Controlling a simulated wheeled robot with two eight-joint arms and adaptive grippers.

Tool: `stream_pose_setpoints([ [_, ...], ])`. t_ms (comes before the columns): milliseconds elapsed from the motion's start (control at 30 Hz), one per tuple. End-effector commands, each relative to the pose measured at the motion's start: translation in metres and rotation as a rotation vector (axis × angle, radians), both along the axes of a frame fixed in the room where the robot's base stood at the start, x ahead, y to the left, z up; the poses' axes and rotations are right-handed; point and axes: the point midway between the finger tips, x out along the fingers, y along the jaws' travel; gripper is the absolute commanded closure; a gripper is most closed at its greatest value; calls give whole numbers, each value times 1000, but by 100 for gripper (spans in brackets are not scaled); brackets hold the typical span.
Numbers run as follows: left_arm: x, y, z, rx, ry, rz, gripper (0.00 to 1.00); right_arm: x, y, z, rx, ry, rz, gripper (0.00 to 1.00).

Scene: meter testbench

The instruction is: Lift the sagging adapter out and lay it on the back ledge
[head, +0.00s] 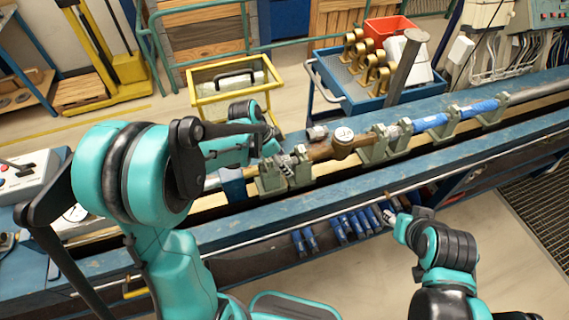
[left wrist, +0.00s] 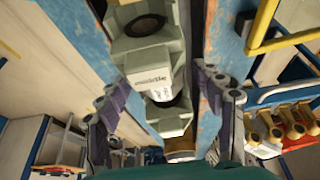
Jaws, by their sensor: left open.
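A pale grey adapter with a printed label (left wrist: 150,78) lies between two grey-green clamp blocks in the left wrist view. It looks tilted against them. In the head view my left arm and gripper largely hide it. My left gripper (head: 284,160) is over the left pair of clamp blocks (head: 270,181). In the left wrist view its open fingers (left wrist: 160,88) stand on either side of the adapter, with nothing gripped. The back ledge (head: 462,91) is the blue strip behind the pipe line. My right gripper (head: 391,216) is in front of the bench; its opening is unclear.
A brass meter (head: 343,140) and blue pipe pieces (head: 434,122) sit in the line to the right. Several blue pieces (head: 345,227) hang below the front edge. A yellow cart (head: 228,85) and a blue cart (head: 358,95) stand behind the bench.

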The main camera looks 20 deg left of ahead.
Motion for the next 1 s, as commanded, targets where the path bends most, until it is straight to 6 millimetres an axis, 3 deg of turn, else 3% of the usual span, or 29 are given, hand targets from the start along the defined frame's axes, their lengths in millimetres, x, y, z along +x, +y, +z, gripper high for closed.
stream_pose_setpoints([
  [33,0,0,0,0,0,0,41,0,0,0,0,0,0,60],
  [200,0,0,0,0,0,0,86,0,0,0,0,0,0,60],
  [267,0,0,0,0,0,0,99,0,0,0,0,0,0,60],
  [567,0,0,5,-1,-1,0,99,0,0,2,0,0,0,60],
  [1000,0,0,85,-1,-1,0,99,0,0,24,0,0,0,60],
])
